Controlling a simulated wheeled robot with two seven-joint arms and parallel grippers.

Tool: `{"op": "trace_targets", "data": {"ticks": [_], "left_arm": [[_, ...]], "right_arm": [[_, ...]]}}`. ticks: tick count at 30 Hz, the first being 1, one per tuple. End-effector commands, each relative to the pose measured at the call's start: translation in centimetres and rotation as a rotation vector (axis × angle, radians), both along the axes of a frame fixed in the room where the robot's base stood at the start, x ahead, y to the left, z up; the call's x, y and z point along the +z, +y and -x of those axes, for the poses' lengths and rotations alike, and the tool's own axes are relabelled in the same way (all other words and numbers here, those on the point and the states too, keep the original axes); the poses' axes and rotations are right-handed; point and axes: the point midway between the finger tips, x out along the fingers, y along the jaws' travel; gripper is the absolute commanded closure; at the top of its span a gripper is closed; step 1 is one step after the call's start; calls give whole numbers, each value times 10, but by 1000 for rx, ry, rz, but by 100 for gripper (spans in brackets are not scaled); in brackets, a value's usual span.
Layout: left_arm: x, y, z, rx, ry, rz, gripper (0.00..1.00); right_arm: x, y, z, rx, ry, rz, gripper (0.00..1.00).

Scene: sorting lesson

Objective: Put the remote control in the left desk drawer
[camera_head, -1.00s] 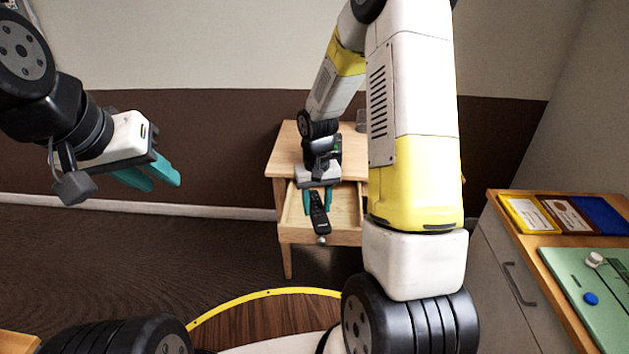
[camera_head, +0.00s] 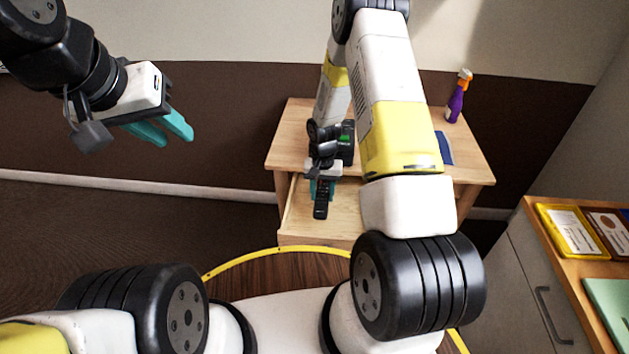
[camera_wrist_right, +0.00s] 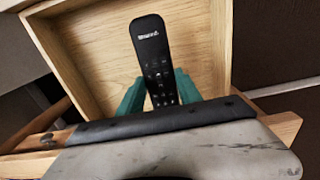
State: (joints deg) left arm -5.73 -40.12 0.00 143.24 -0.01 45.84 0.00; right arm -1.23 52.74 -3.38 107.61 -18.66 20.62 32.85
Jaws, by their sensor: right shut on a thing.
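The black remote control (camera_head: 321,207) is held by my right gripper (camera_head: 321,189), whose teal fingers close on its sides. In the right wrist view the remote (camera_wrist_right: 152,52) points away from the gripper (camera_wrist_right: 160,92), over the bare wooden floor of the drawer. The open left desk drawer (camera_head: 345,222) sticks out from the front of the wooden desk (camera_head: 290,130). The remote is over the drawer's left part; I cannot tell whether it touches the drawer floor. My left gripper (camera_head: 166,131) is open and empty, in the air at the left, far from the desk.
A purple spray bottle with an orange top (camera_head: 456,100) and a blue flat item (camera_head: 444,148) are on the desk. A cabinet (camera_head: 530,285) with yellow and brown trays (camera_head: 565,232) stands at the right. My right arm hides part of the desk.

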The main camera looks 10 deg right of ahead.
Motion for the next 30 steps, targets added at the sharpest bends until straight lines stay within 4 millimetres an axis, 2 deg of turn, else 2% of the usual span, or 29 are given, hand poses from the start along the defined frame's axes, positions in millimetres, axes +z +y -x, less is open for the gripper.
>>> {"op": "trace_targets", "data": {"ticks": [8, 14, 25, 26, 29, 30], "left_arm": [[0, 0, 0, 0, 0, 0, 69], [0, 0, 0, 0, 0, 0, 69], [0, 0, 0, 0, 0, 0, 69], [0, 0, 0, 0, 0, 0, 69], [0, 0, 0, 0, 0, 0, 69], [0, 0, 0, 0, 0, 0, 69]], "right_arm": [[-23, 0, 0, 2, 0, 0, 100], [-51, 0, 0, 1, 1, 0, 100], [-56, 0, 0, 1, -1, 0, 100], [-56, 0, -1, 1, -1, 0, 57], [-56, 0, -1, 1, -2, 0, 37], [-56, 0, -1, 1, -2, 0, 37]]}}
